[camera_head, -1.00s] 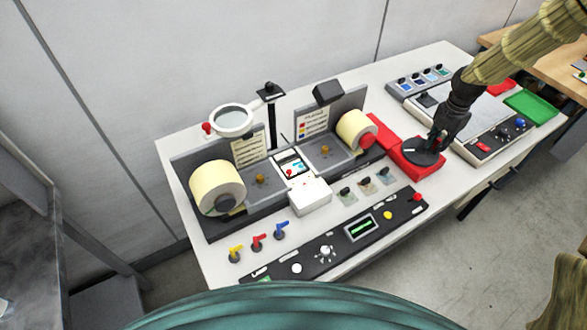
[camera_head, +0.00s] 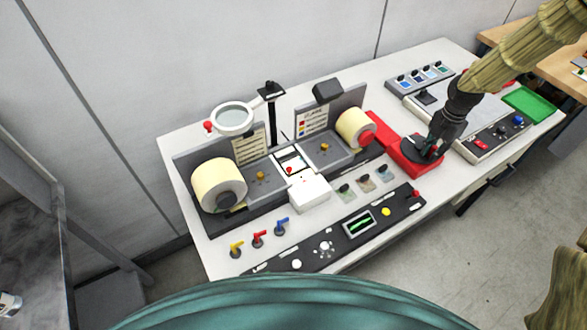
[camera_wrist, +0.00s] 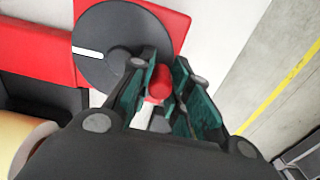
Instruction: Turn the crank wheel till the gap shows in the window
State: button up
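The crank wheel (camera_head: 411,149) is a dark disc on a red base (camera_head: 402,167) at the right of the rewinder; in the wrist view the disc (camera_wrist: 105,40) shows a white line at its left. My gripper (camera_head: 432,150) is over the wheel's right side. In the wrist view its fingers (camera_wrist: 165,70) stand on both sides of the red crank knob (camera_wrist: 158,84) and appear closed on it. The window (camera_head: 291,163) lies between the two rolls, with a mostly white strip and a red spot in it. Whether a gap shows is too small to tell.
A large cream roll (camera_head: 217,184) is at left and a smaller one (camera_head: 355,127) near the wheel. A magnifier (camera_head: 232,118) stands behind. A control panel (camera_head: 335,240) and small levers line the front. A green tray (camera_head: 530,103) is at far right.

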jog(key=o, duration=0.4)
jog(key=shift+r+p, duration=2.3)
jog(key=shift+r, duration=0.75)
jog(key=shift+r+p, duration=0.5)
jog(key=shift+r, duration=0.95)
